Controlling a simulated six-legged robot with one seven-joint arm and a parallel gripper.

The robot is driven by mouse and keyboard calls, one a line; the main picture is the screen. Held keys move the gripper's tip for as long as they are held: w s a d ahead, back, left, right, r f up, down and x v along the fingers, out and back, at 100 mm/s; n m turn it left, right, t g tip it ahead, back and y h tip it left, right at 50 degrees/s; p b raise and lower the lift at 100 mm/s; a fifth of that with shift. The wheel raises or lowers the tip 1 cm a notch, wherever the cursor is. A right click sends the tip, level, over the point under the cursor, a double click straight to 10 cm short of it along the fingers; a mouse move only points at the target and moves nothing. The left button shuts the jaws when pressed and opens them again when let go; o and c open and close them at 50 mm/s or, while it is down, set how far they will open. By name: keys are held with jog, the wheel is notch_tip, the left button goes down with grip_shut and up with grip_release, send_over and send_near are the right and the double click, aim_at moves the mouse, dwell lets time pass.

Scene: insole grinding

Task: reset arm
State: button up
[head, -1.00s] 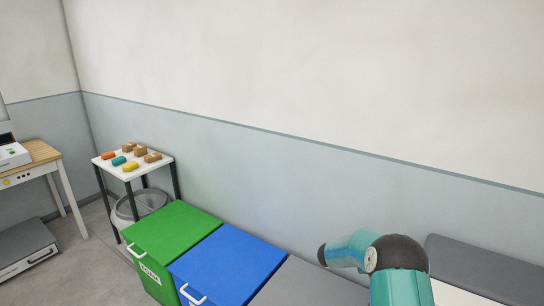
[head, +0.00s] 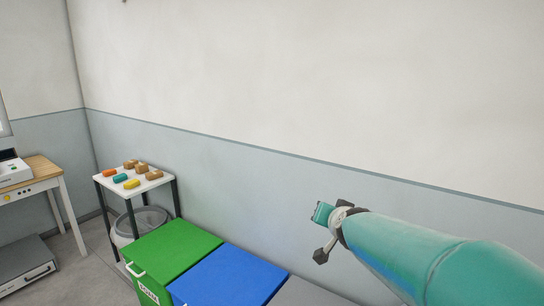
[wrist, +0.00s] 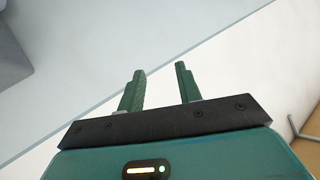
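My arm (head: 430,255) reaches in from the lower right of the head view, its far end in front of the wall. In the wrist view my gripper (wrist: 161,70) has its two green fingers apart, with only wall behind them and nothing held. In the head view the fingers cannot be made out clearly at the arm's end.
Below and left of my arm stand a green bin (head: 172,250) and a blue bin (head: 230,280). A small white table (head: 134,190) holds several coloured blocks. A wooden-topped desk (head: 38,172) is at far left. The wall (head: 300,80) behind is bare.

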jog(key=s+f+n+g, duration=0.2)
jog(key=s+f+g, duration=0.1)
jog(key=s, duration=1.2)
jog(key=s+d+f+n+g, duration=0.1)
jog(key=s+f+n+g, duration=0.1)
jog(key=s, duration=1.3)
jog(key=shift+s+d+f+g, duration=0.3)
jog(key=shift+f+g, duration=0.3)
jog(key=shift+g, duration=0.4)
